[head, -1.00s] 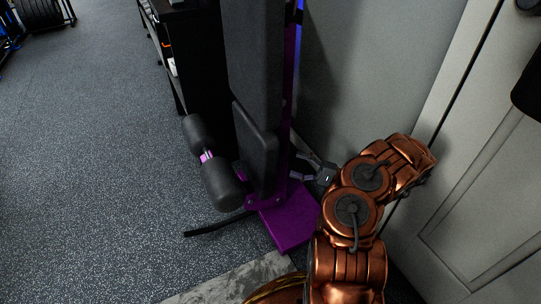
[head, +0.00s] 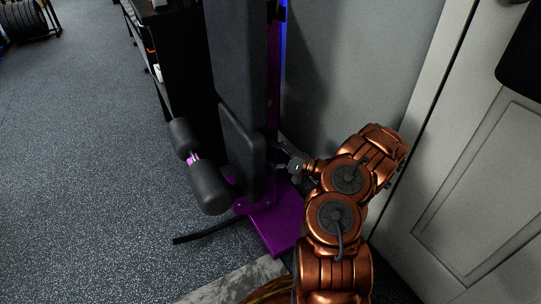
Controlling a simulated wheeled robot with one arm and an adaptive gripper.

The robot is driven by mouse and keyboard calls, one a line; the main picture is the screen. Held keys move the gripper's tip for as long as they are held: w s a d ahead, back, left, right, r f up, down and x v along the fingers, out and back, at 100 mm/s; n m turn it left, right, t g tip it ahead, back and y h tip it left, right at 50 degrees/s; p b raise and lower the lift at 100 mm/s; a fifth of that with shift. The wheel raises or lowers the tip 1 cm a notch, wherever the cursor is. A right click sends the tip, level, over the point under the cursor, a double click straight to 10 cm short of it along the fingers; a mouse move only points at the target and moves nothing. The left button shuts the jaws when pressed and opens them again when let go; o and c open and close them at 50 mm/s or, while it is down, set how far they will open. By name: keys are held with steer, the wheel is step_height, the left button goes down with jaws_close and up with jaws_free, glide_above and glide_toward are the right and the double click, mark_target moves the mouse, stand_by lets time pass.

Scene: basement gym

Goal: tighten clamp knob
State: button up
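My gripper (head: 289,163) is at the end of my copper-coloured arm, close beside the purple upright (head: 272,90) of a folded padded bench machine, just above its purple base plate (head: 275,222). The fingers point left toward the upright, behind the black seat pad (head: 241,150). They are small and partly dark, so I cannot tell whether they are open, shut or touching anything. I cannot make out a clamp knob; the area at the fingertips is dark and partly hidden by the pad.
Black foam rollers (head: 208,187) stick out at the machine's left, with a black floor bar (head: 207,230) below. A grey wall (head: 345,70) and a white panelled door (head: 480,190) stand close on the right. A dark shelf (head: 178,60) stands behind. The speckled floor (head: 80,150) at left is clear.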

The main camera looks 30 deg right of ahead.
steer(key=shift+c, duration=0.4)
steer(key=c, duration=1.1)
steer(key=shift+r+g, duration=0.1)
steer(key=shift+g, duration=0.2)
steer(key=shift+r+n+g+h+p, duration=0.15)
steer(key=shift+n+g+h+p, duration=0.1)
steer(key=shift+n+g+h, duration=0.6)
steer(key=shift+r+n+g+h+p, duration=0.2)
steer(key=shift+n+g+h, duration=0.25)
steer(key=shift+n, duration=0.7)
steer(key=shift+f, duration=0.15)
